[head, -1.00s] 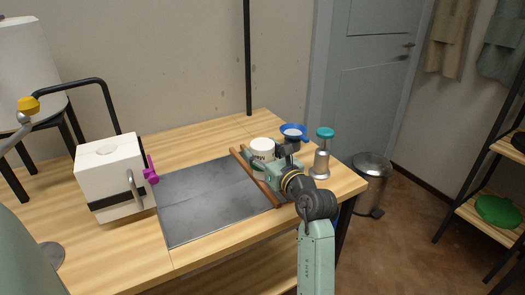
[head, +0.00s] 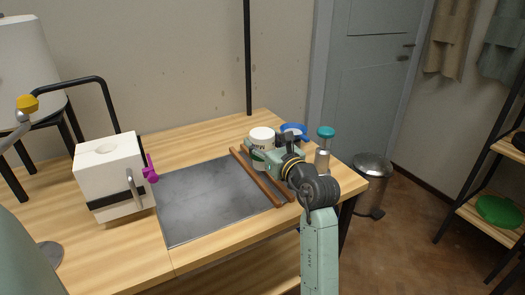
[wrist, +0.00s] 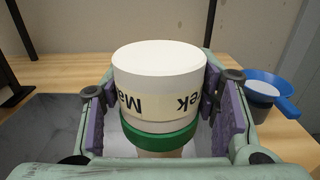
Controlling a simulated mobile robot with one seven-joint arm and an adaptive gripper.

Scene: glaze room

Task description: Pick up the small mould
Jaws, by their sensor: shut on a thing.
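The small mould appears to be the white round piece (wrist: 160,72) with a pale lettered label and a green band round its lower part. In the head view it shows at the back right of the table (head: 262,135), upright, partly hidden by my gripper. My gripper (wrist: 165,108) is shut on it, with a purple-padded finger against each side. In the head view my gripper (head: 268,157) reaches in from the right. The mould's underside is hidden, so how far it is off the table is hard to tell.
Two wooden sticks (head: 258,178) lie along the right of a grey slab (head: 208,205). A blue dish with a handle (wrist: 268,85) and a teal-capped bottle (head: 325,148) stand close on the right. A white strapped block (head: 110,172) stands at left.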

